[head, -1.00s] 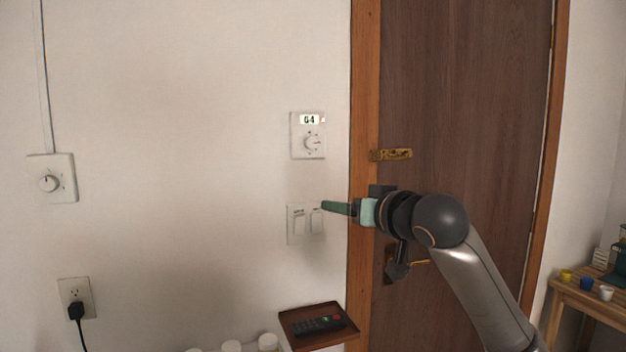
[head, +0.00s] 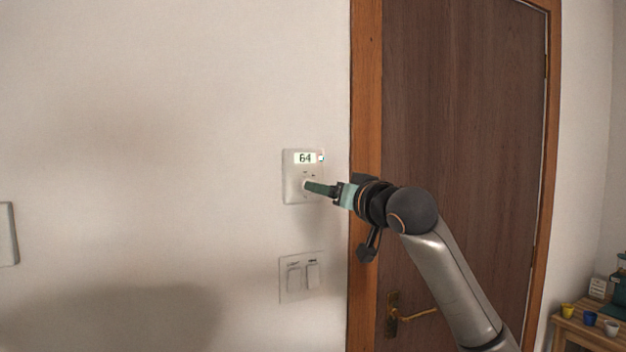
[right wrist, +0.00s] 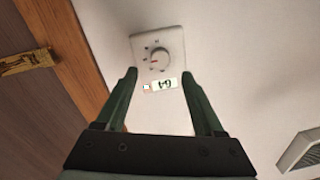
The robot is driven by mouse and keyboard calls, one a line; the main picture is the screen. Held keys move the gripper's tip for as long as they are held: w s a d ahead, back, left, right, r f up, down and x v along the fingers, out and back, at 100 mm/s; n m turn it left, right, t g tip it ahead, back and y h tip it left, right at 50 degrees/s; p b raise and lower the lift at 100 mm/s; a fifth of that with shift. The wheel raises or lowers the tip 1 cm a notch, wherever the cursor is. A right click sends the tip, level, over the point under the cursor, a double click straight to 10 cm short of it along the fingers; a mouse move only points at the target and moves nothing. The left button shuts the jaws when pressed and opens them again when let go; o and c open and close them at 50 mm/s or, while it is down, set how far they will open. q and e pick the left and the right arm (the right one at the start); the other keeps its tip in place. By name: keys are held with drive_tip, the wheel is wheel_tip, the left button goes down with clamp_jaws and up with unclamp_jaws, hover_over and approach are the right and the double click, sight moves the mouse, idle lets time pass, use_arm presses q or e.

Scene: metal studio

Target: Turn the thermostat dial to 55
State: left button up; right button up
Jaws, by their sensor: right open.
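The thermostat (head: 291,161) is a white plate on the wall left of the door, with a lit display (head: 305,158) reading 64. In the right wrist view the thermostat plate (right wrist: 174,43) appears upside down, and the dial (right wrist: 158,59) shows a red pointer mark. My right gripper (right wrist: 163,85) is open, its green fingers apart, with the dial ahead between and beyond the tips. I cannot tell whether a finger touches the dial. My left gripper is not in view.
A switch plate (head: 300,277) with two rockers is on the wall below the thermostat. The wooden door (head: 460,130) and its frame (head: 365,80) stand close to the right, with a brass handle (head: 413,315). A small table (head: 590,334) with cups is at far right.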

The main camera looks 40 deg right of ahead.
drive_tip(key=p+x, duration=0.1)
drive_tip(key=x, duration=0.5)
drive_tip(key=shift+p, duration=0.4)
drive_tip(key=shift+w, duration=0.1)
clamp_jaws()
